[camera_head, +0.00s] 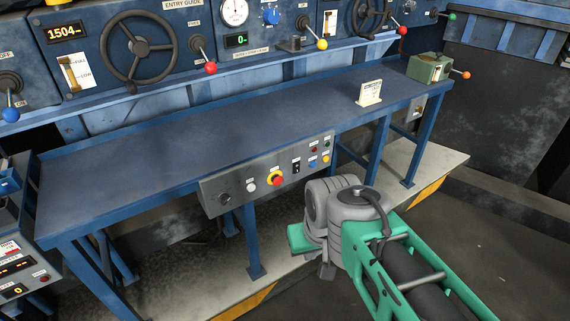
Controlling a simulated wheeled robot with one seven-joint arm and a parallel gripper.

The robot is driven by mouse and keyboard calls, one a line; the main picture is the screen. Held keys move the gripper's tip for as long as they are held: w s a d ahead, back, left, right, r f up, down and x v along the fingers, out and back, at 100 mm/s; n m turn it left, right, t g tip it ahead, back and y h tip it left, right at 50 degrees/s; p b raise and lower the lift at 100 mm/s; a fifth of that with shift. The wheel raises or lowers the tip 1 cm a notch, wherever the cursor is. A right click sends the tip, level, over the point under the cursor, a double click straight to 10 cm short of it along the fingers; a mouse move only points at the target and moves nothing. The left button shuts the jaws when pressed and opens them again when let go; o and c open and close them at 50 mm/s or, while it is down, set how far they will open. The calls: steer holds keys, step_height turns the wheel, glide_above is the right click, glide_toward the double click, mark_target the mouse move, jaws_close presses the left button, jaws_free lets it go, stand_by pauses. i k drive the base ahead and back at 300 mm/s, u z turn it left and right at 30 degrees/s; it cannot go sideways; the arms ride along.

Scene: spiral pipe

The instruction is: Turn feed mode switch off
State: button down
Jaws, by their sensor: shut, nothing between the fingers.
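A grey control panel (265,173) is mounted on the front edge of the blue workbench. It carries a dark round knob (224,199) at its left end, a white button (250,186), a red button on a yellow base (276,179) and a black switch (296,166). The labels are too small to read, so I cannot tell which control is the feed mode switch or how it is set. My gripper (327,270) is partly hidden at the end of my green and grey arm, below and right of the panel. It looks shut and empty, apart from the panel.
Small coloured buttons (320,152) fill the panel's right end. The workbench top (200,130) is mostly clear, with a small sign (369,93) and a green box with an orange-knobbed lever (432,68) at right. Handwheels, gauges and levers line the wall unit behind.

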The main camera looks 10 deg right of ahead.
mark_target(224, 198)
steer(key=z, duration=0.2)
steer(key=k, duration=0.35)
steer(key=u, duration=1.6)
steer(key=i, duration=0.5)
steer(key=z, duration=0.05)
